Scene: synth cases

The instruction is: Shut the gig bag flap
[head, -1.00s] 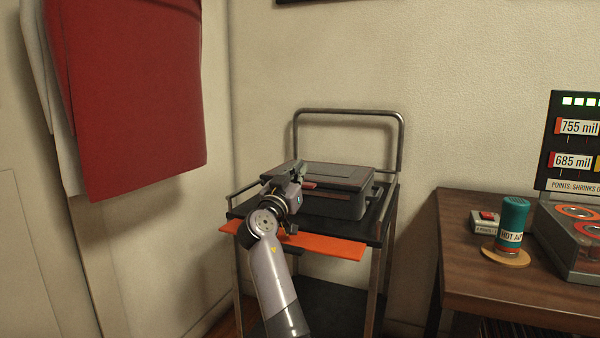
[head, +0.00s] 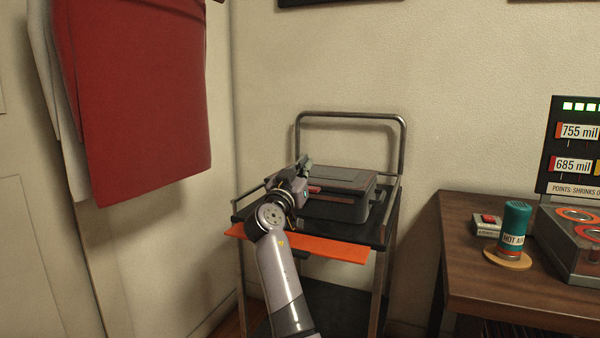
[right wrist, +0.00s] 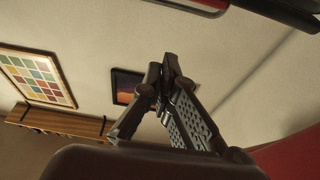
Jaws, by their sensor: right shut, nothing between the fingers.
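The gig bag appears as a dark grey, box-like case (head: 333,209) on top of a metal cart. Its flap (head: 342,179) lies over the top and looks flat and down. Any small gap at the front left is hidden by my arm. My left gripper is out of view.
The cart has a tubular back rail (head: 350,114) and an orange strip (head: 325,248) along its front. A wooden table (head: 500,285) at right holds a teal can (head: 515,222), a small box (head: 487,226) and a panelled device. Red cloth (head: 145,100) hangs at left.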

